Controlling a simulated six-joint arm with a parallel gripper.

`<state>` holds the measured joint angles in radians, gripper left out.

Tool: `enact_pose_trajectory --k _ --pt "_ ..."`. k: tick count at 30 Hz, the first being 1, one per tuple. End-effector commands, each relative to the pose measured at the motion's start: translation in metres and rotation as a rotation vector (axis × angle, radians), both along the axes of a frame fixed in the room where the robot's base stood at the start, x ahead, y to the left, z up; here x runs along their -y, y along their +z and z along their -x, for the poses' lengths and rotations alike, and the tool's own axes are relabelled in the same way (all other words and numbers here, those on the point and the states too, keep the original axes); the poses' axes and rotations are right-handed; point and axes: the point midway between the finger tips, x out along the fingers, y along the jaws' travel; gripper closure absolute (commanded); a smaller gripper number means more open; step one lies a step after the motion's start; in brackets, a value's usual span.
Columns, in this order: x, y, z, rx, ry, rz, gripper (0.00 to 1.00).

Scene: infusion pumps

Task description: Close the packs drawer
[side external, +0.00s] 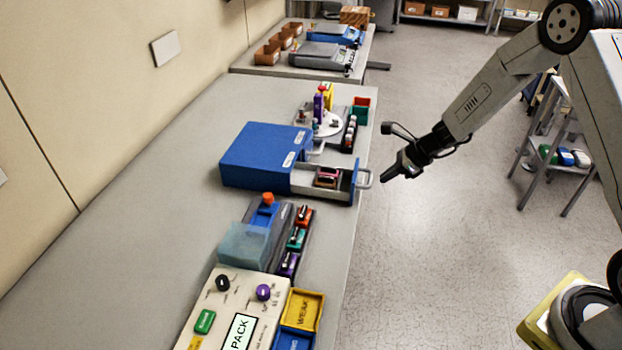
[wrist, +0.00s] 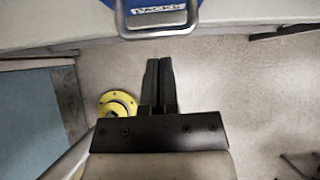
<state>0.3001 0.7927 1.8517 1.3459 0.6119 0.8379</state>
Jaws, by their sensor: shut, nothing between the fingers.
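The blue drawer cabinet (side external: 262,156) stands on the grey bench. Its packs drawer (side external: 352,187) is pulled out toward the bench's front edge, with a dark and pink item (side external: 327,176) inside. The drawer's metal handle (side external: 366,179) sticks out at the bench edge. In the wrist view the handle (wrist: 157,32) shows at the top, below a blue front with a label reading PACKS. My gripper (side external: 384,181) is shut and empty, in front of the handle and apart from it. Its closed fingers (wrist: 158,62) point toward the handle in the wrist view.
A round white tray with bottles (side external: 327,124) stands behind. A blue and grey device (side external: 262,225) and a beige control box (side external: 238,315) stand nearer. The floor beside the bench is clear around my gripper.

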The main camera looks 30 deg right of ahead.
Motion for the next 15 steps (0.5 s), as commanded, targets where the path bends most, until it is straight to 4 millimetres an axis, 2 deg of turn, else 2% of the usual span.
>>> enact_pose_trajectory --k 6,15 --pt "-0.0093 -0.0028 -0.0089 0.000 -0.001 0.000 1.00" --pt "-0.0101 -0.0030 -0.0097 0.000 -0.001 0.000 1.00"
